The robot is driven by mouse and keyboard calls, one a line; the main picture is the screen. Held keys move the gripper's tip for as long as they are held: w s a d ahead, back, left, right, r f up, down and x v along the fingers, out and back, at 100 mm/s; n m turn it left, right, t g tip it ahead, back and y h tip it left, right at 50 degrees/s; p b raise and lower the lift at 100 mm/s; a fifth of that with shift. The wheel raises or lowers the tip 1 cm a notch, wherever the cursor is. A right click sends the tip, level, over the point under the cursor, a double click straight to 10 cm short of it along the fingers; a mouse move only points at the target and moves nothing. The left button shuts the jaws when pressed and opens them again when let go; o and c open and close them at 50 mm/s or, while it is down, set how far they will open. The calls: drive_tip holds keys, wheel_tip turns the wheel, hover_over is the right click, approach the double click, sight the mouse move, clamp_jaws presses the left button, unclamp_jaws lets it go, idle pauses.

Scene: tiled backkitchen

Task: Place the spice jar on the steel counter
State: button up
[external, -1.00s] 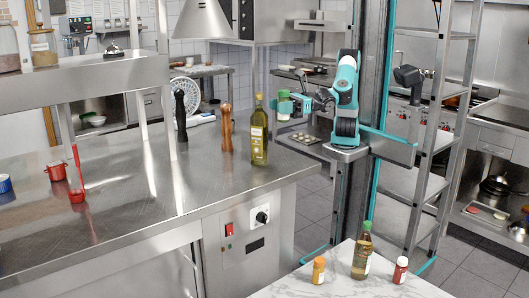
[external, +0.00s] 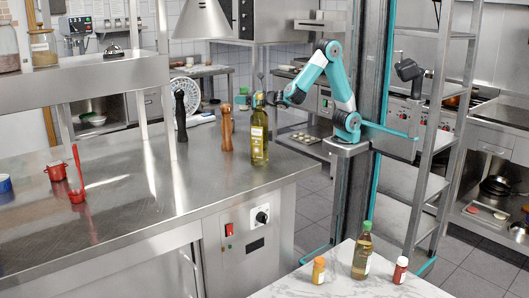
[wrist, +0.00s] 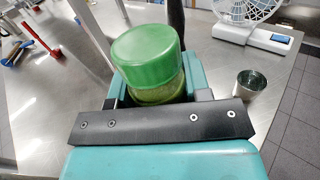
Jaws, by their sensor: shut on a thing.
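The spice jar (wrist: 150,62), with a green lid and greenish contents, is held between the jaws of my gripper (wrist: 158,95) in the wrist view. My gripper is shut on it. In the external view my gripper (external: 268,98) is at the far right part of the steel counter (external: 130,195), behind the oil bottle (external: 259,148). The counter top also shows below the jar in the wrist view (wrist: 60,100). I cannot tell the exact gap between jar and counter.
A wooden mill (external: 227,130) and a black mill (external: 180,118) stand left of the oil bottle. In the wrist view a metal cup (wrist: 250,85) is right of the jar and a white fan (wrist: 245,20) is beyond. Red utensils (external: 76,180) are far left; the counter's middle is clear.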

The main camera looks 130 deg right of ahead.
drive_tip(key=s+d+f+b, duration=0.2)
drive_tip(key=d+f+b, duration=0.25)
drive_tip(key=f, duration=0.35)
drive_tip(key=w+d+r+t+p, duration=0.1)
drive_tip(key=w+d+r+p, duration=1)
drive_tip(key=p, duration=1)
drive_tip(key=shift+n+y, duration=0.4)
wheel_tip(320, 180, down, 20)
drive_tip(key=shift+s+r+p, duration=0.1)
drive_tip(key=shift+s+p, duration=0.05)
drive_tip(key=shift+p, duration=0.35)
drive_tip(key=shift+f, duration=0.2)
drive_tip(key=o, duration=1)
drive_tip(key=shift+r, duration=0.15)
